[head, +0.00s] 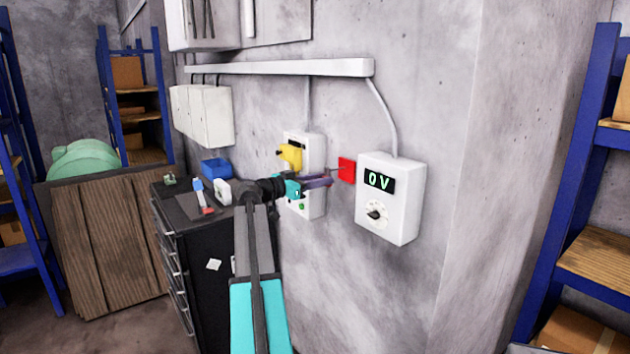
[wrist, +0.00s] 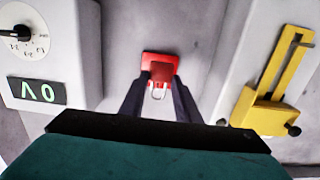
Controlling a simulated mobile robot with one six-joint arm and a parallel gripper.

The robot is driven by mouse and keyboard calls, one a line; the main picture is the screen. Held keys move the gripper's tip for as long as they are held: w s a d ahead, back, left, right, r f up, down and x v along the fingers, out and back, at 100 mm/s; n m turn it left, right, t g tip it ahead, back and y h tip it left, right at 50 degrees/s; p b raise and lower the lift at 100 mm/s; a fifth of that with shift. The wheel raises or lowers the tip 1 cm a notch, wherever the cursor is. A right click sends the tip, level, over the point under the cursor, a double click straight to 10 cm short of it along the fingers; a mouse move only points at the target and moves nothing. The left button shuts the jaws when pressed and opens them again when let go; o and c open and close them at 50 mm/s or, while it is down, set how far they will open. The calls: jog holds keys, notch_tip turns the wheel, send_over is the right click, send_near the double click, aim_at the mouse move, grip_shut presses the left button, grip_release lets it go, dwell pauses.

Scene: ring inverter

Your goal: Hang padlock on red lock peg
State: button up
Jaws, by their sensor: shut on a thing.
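A red square (head: 346,169), which looks like the plate of the red lock peg, is on the wall just left of the 0 V box. The wrist view is upside down and shows red (wrist: 160,62) straight ahead of my fingers. My gripper (head: 331,182) is at the wall beside the red square, its dark fingers (wrist: 159,84) closed in. The padlock (wrist: 158,94) shows as a pale shackle loop between the fingertips. I cannot tell its body from the red behind, nor whether the shackle is around the peg. The peg itself is not clearly seen.
The white box with the 0 V display (head: 392,198) and knob is close on the right. A white switch box with a yellow handle (head: 290,155) is behind my gripper on the left. A black drawer cabinet (head: 196,268) bears tools and a blue bin (head: 215,168).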

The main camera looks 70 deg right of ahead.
jog(key=shift+s+d+f, duration=0.3)
jog(key=shift+s+d, duration=0.25)
jog(key=shift+d, duration=0.25)
jog(key=shift+s+d+f+b, duration=0.15)
jog(key=shift+d+b, duration=0.1)
jog(key=shift+b, duration=0.75)
jog(key=o, duration=1.2)
jog(key=shift+a, duration=0.15)
